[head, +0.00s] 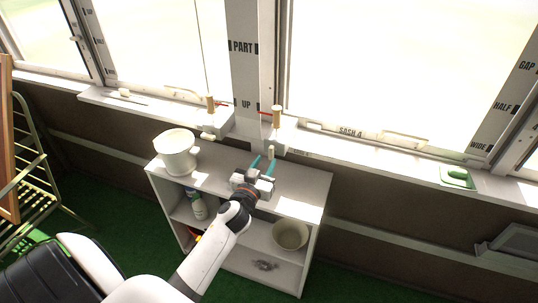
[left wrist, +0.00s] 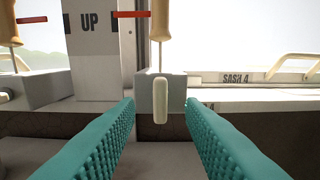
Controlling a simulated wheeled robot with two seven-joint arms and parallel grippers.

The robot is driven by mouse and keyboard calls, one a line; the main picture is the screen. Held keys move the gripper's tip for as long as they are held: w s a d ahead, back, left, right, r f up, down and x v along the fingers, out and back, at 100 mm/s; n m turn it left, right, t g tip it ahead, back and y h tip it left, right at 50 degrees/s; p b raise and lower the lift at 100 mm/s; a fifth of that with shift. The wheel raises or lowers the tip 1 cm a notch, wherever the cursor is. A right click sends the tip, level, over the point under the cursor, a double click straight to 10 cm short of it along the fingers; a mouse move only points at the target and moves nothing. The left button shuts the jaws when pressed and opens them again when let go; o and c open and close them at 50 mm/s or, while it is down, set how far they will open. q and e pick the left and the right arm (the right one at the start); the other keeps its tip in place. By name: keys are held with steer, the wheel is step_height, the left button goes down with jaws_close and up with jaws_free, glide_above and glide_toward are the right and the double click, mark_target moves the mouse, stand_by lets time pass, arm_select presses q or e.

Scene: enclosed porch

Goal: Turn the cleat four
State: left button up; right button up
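A cream oblong cleat (left wrist: 162,97) stands upright on the front of a grey block (left wrist: 174,87) below the wooden handle (left wrist: 159,20), left of the "SASH 4" lettering (left wrist: 252,78). In the head view this cleat (head: 271,152) is small, just beyond my left fingertips. My left gripper (head: 263,162) is open, with teal ribbed fingers. In the left wrist view its fingers (left wrist: 160,106) lie left and right of the cleat, with visible gaps on both sides. I cannot tell how far the cleat lies from the fingertips in depth. My right gripper is not in view.
A white shelf unit (head: 310,186) stands under my left gripper, with a white pot (head: 176,152) at its left and a bowl (head: 290,235) inside. A second handle (head: 210,104) and cream piece (head: 208,136) are to the left. A green item (head: 457,177) lies on the right sill.

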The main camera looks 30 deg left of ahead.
mark_target(270, 153)
arm_select(q)
steer(key=shift+x, duration=1.95)
jaws_close()
